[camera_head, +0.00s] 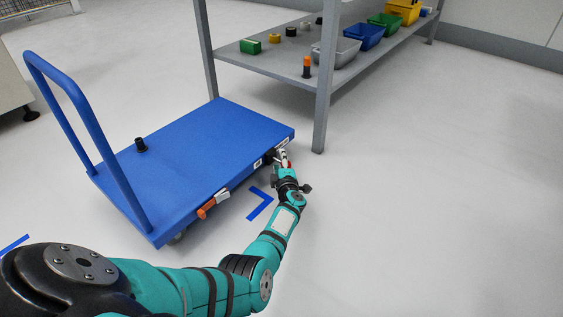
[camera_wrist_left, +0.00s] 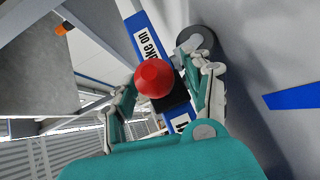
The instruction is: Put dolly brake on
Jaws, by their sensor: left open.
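The blue dolly (camera_head: 195,150) stands on the floor with its push handle (camera_head: 75,110) at the left. My left gripper (camera_head: 284,158) is at the dolly's near long edge, close to its right corner. In the left wrist view my left gripper (camera_wrist_left: 165,85) is open, with a finger on each side of a red knob (camera_wrist_left: 154,78) on a black mount (camera_wrist_left: 172,98). I cannot tell whether the fingers touch the knob. My right gripper is not in view.
A grey metal rack (camera_head: 318,110) stands behind the dolly, one leg near its right corner. Its shelf holds coloured bins and small parts. An orange-ended part (camera_head: 208,210) sticks out of the dolly's near edge. A small black object (camera_head: 141,145) stands on the deck. Floor at right is clear.

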